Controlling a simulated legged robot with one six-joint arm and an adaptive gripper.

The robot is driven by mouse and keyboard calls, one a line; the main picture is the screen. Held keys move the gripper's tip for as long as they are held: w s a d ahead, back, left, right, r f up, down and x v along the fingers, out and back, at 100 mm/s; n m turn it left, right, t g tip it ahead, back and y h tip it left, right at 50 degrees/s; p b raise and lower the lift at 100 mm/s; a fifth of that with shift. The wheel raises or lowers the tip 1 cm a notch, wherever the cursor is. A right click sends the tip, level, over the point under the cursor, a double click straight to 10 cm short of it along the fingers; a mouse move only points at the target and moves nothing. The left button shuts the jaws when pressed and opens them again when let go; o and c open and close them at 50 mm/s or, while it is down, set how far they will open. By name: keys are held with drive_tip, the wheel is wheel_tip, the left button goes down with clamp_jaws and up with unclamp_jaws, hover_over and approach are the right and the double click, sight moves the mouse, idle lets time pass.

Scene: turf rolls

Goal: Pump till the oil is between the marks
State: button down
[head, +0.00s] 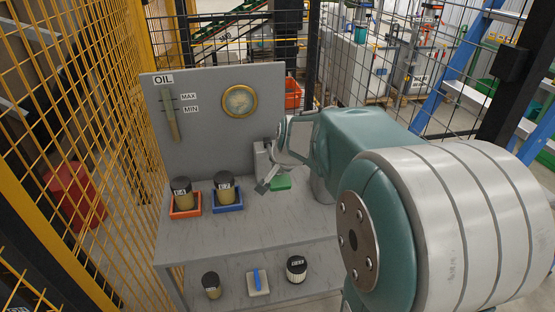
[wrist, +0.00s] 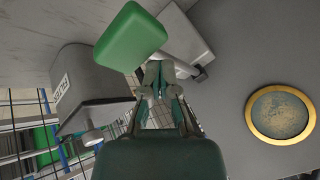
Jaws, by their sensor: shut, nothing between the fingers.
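The OIL sight tube (head: 172,120) is on the grey panel, with MAX (head: 188,97) and MIN (head: 191,109) labels beside it. Its lower part looks yellow-brown; the exact oil level is too small to tell. A green pad (head: 281,183) shows by a grey box (head: 261,158) in front of the panel. In the wrist view the green pad (wrist: 131,36) is large and close, left of my fingertips, beside the grey box (wrist: 187,38) with its short dark stub. My gripper (wrist: 160,68) is shut and empty, near both; contact cannot be told. My arm hides part of the pump area.
A round brass-rimmed dial (head: 240,101) is on the panel. Dark-lidded jars stand in an orange tray (head: 185,212) and a blue tray (head: 228,207). A grey FILTER housing (wrist: 92,90) is near my gripper. Yellow mesh fencing (head: 105,120) bounds the left. The bench front is clear.

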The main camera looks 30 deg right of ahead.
drive_tip(key=shift+s+f, duration=0.2)
drive_tip(key=shift+f, duration=0.5)
idle(0.7)
drive_tip(key=shift+r, duration=0.1)
idle(0.4)
drive_tip(key=shift+w+d+r, duration=0.1)
drive_tip(key=shift+w+r, duration=0.15)
drive_tip(key=shift+r, duration=0.85)
drive_tip(key=shift+w+r, duration=0.2)
drive_tip(key=shift+r, duration=0.9)
drive_tip(key=shift+w+d+r, duration=0.1)
drive_tip(key=shift+w+r, duration=0.15)
drive_tip(key=shift+r, duration=0.85)
drive_tip(key=r, duration=0.3)
drive_tip(key=w+r, duration=0.1)
drive_tip(key=r, duration=0.1)
